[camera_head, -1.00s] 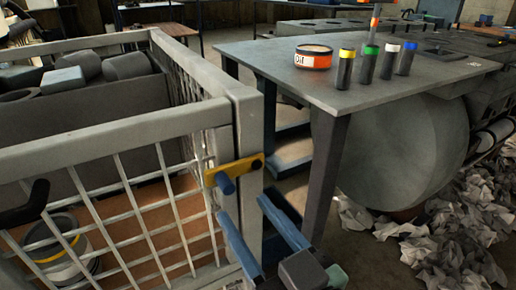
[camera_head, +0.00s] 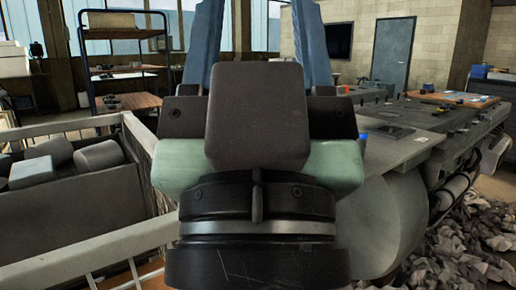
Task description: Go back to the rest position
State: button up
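My gripper (camera_head: 258,20) fills the middle of the head view, close to the camera. Its two blue fingers point up and stand well apart, with nothing between them; their tips run out of the top of the picture. The dark wrist and pale green housing below hide much of the table and the cage's right end.
A blue-framed shelf (camera_head: 125,18) stands behind.

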notch_tip(320, 180, up, 32)
jog(key=p, duration=2.9)
jog(key=shift+f+p, duration=0.15)
jog(key=shift+p, duration=0.2)
